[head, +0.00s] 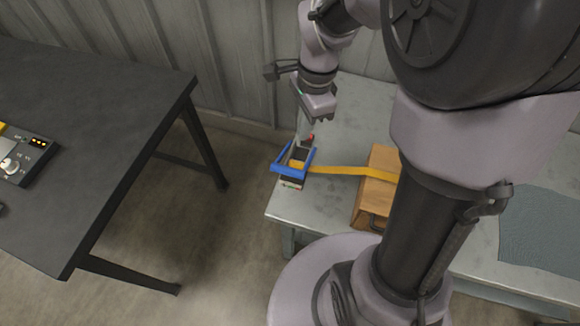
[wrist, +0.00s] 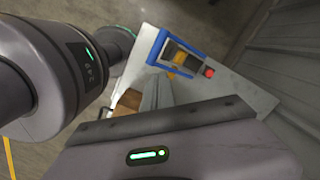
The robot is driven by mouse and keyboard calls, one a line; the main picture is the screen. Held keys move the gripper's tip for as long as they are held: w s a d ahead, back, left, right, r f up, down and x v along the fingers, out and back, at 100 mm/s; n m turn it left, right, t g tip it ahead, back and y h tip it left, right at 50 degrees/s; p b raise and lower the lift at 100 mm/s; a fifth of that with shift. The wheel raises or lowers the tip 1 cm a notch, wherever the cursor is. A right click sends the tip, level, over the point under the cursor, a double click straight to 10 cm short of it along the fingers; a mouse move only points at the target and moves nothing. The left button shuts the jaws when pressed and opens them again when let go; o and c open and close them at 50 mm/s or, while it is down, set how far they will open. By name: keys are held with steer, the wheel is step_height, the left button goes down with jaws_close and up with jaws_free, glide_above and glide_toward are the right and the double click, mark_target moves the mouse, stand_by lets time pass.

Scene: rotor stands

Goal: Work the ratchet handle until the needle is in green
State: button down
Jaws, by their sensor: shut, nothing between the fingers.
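The ratchet, with a blue handle frame (head: 291,169), sits near the left corner of the light grey table in the head view. It also shows at the top of the wrist view as a blue frame (wrist: 157,46) around a dark body with a red part (wrist: 208,72) at one end. A yellow strap (head: 340,170) runs right from it to a wooden box (head: 377,188). A small gauge strip with green and red (head: 291,185) lies at its front; its needle is too small to read. My gripper (head: 321,118) is shut and empty, just above and behind the ratchet.
A dark table (head: 110,110) with a control box (head: 25,155) stands at the left, with a floor gap between. A corrugated wall (head: 235,80) is behind. A blue-grey mat (head: 545,240) lies on the right of the light table.

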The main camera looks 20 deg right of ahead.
steer(key=a+f, duration=0.1)
steer(key=f, duration=0.1)
steer(key=f+b, duration=0.1)
steer(key=f, duration=0.1)
steer(key=a+f+b, duration=0.1)
steer(key=shift+s+a+f, duration=0.15)
steer(key=shift+a+f, duration=0.15)
steer(key=shift+f, duration=0.1)
steer(key=f+b, duration=0.6)
steer(key=f, duration=0.1)
steer(key=shift+a, duration=0.35)
